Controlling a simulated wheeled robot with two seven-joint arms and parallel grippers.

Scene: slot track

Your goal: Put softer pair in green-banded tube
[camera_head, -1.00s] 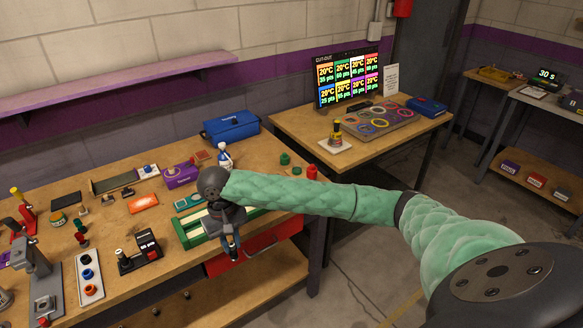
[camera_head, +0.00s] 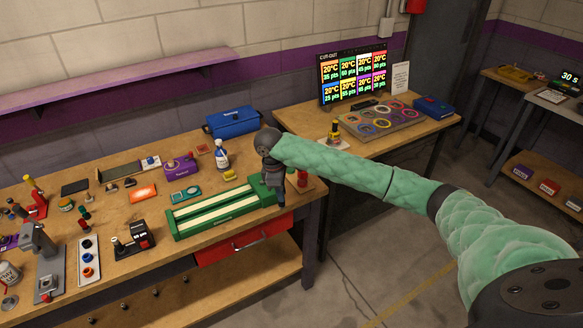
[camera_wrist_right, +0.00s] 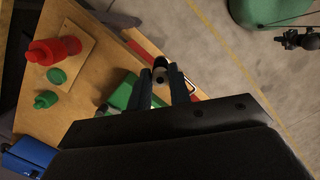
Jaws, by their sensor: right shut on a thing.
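My right gripper (camera_head: 279,190) is above the right end of the green tray-like track piece (camera_head: 215,222), near the table's right edge. In the wrist view its fingers (camera_wrist_right: 162,88) are shut on a small dark cylindrical piece with a pale end (camera_wrist_right: 160,75); I cannot tell its hardness. A red capped container (camera_head: 304,179) stands just right of the gripper, and also shows in the wrist view (camera_wrist_right: 54,50). Beside it in the wrist view are a green cap-like piece (camera_wrist_right: 46,99) and a flat green disc (camera_wrist_right: 57,76). No green band can be made out. My left gripper is out of view.
A black gauge with a red display (camera_head: 134,239) and a white strip with several coloured pieces (camera_head: 88,260) stand at left. The screen (camera_head: 353,75) lists coloured temperatures and points. A ring board (camera_head: 381,119) lies on the far table.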

